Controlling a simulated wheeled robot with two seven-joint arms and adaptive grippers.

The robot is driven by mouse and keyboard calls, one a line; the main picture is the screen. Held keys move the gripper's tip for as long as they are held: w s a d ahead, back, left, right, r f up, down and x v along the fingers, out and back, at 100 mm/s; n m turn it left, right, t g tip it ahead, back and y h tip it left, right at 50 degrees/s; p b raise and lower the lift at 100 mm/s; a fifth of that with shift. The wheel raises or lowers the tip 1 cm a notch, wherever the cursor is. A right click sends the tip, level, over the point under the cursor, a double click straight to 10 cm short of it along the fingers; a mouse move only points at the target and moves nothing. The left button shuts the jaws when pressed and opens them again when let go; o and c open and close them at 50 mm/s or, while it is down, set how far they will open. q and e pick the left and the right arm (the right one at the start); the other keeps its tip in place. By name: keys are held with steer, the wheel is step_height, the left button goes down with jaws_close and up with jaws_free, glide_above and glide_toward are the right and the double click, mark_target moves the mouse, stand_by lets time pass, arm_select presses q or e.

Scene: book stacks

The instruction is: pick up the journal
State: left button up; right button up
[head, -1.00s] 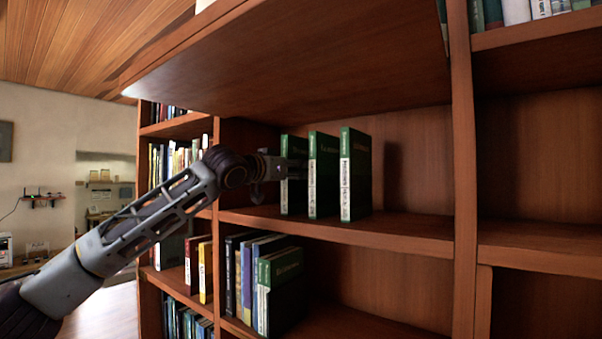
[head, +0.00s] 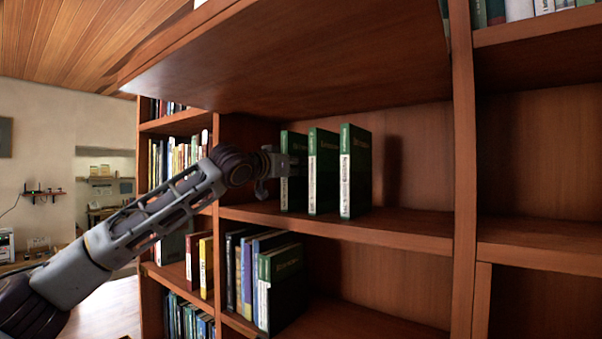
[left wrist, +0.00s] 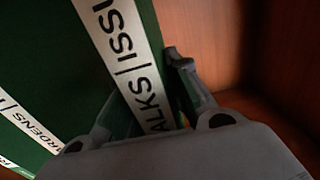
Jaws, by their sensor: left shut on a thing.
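Three green journals with white spine labels stand upright on the middle shelf in the head view. My left gripper (head: 284,165) is at the leftmost journal (head: 294,190), shut on it. My right gripper is not in view.
The shelf board (head: 400,232) is bare to the right of the journals. A wooden upright (head: 464,170) bounds the bay on the right, and a large board (head: 290,70) hangs above. More books (head: 262,275) lean on the shelf below.

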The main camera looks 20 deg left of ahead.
arm_select(q)
jaws_close()
steer(key=shift+r, duration=0.25)
steer(key=shift+r, duration=1.6)
steer(key=shift+s+a+b, duration=0.2)
steer(key=shift+s+b, duration=0.25)
steer(key=shift+s, duration=0.1)
steer(key=b, duration=0.5)
glide_toward(294, 153)
steer(key=shift+a+v, duration=0.25)
steer(key=shift+v, duration=1.1)
steer(key=shift+a+v, duration=0.25)
steer(key=shift+v, duration=1.1)
steer(key=shift+w+r, duration=0.15)
steer(key=shift+w, duration=0.05)
